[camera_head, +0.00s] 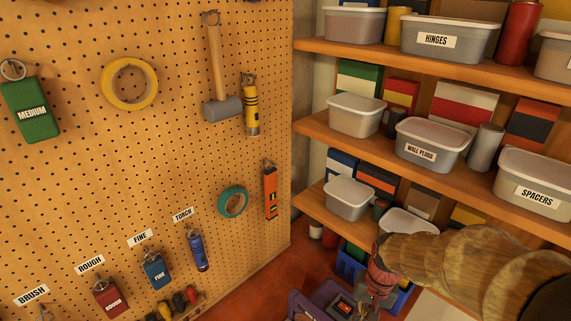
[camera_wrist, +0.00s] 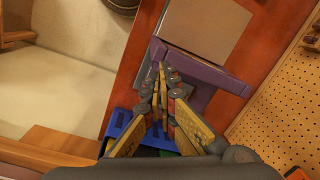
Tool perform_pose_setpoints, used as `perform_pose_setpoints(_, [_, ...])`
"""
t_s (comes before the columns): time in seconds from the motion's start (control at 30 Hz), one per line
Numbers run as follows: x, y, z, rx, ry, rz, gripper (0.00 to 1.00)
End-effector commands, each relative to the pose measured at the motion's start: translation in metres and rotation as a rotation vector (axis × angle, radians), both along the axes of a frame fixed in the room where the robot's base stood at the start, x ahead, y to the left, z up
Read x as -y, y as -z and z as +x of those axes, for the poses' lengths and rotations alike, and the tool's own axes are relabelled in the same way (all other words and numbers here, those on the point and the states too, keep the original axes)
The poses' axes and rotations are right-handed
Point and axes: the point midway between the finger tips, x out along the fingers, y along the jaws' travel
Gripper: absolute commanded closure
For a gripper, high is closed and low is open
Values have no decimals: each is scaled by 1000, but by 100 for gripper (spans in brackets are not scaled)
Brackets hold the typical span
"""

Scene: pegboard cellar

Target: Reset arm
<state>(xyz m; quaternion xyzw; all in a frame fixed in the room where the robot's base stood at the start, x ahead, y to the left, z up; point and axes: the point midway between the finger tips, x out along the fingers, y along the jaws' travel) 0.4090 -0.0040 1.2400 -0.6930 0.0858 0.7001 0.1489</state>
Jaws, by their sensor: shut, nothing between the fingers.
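My arm comes in from the lower right of the head view, and my gripper (camera_head: 372,300) points down in front of the shelves, partly hidden by the wrist. In the wrist view my gripper (camera_wrist: 160,70) shows its two fingers closed together at the tips, with nothing between them. Below the fingertips is a purple frame or bin (camera_wrist: 215,75). A blue crate (camera_wrist: 120,128) lies below the fingers, partly hidden by them.
A pegboard (camera_head: 150,130) with hanging tools, tape rolls and labelled blocks fills the left. Wooden shelves (camera_head: 400,55) with several labelled tubs, such as the hinges tub (camera_head: 450,42), stand at the right. The red floor (camera_head: 250,285) shows between them.

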Motion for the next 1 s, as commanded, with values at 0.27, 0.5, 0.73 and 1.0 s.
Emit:
perform_pose_setpoints(0.27, [0, -5, -47, 103, -174, -53, 100])
perform_pose_setpoints(0.5, [1, 0, -82, 211, -263, -104, 100])
perform_pose_setpoints(0.73, [1, 12, -106, 338, -294, -146, 100])
perform_pose_setpoints(1.0, [-3, 19, -115, 483, -301, -170, 100])
